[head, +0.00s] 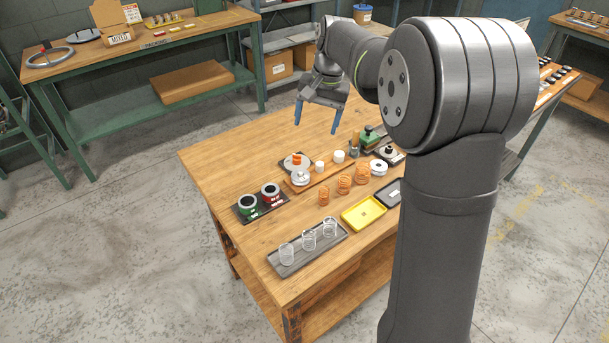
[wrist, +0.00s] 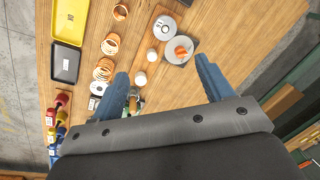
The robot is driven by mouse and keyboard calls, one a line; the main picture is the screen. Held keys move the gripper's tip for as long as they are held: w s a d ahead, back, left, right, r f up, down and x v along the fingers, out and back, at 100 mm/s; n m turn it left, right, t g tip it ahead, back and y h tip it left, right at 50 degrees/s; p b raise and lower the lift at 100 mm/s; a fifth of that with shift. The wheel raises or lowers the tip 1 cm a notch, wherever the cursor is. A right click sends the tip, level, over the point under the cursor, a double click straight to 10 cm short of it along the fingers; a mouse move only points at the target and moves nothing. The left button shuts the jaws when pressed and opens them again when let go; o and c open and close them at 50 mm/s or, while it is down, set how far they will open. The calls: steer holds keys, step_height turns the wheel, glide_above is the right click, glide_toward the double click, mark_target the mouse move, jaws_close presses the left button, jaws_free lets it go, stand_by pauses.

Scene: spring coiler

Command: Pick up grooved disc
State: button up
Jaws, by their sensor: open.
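A pale, round disc with a stepped edge (head: 378,167) lies on the table beyond the copper springs; it looks like the grooved disc. In the wrist view it shows small at the left (wrist: 97,88), partly covered near my left finger. Another silver disc (head: 300,177) sits at the near end of a wooden strip; it also shows in the wrist view (wrist: 165,27), so I cannot be sure which is meant. My gripper (head: 316,120) is open and empty, high above the table's far side, apart from both discs. Its blue fingers also show in the wrist view (wrist: 162,72).
Copper springs (head: 343,184), a yellow tray (head: 362,212) and a grey tray with clear coils (head: 306,248) stand at the front. Two dark-ringed pots (head: 258,197) are left. The table's far left is clear.

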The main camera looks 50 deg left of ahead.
steer(key=s+a+f+n+t+h, duration=0.1)
steer(key=s+a+f+n, duration=0.15)
steer(key=n, duration=0.25)
glide_above(300, 173)
steer(key=f, duration=1.1)
steer(key=shift+w+d, duration=0.15)
steer(key=shift+d, duration=0.05)
steer(key=shift+a+f, duration=0.15)
steer(key=shift+f, duration=1.25)
steer(key=shift+a+f, duration=0.1)
steer(key=shift+f, duration=1.25)
steer(key=c, duration=1.3)
steer(key=shift+r, duration=0.1)
steer(key=shift+c, duration=0.2)
steer(key=shift+r, duration=0.1)
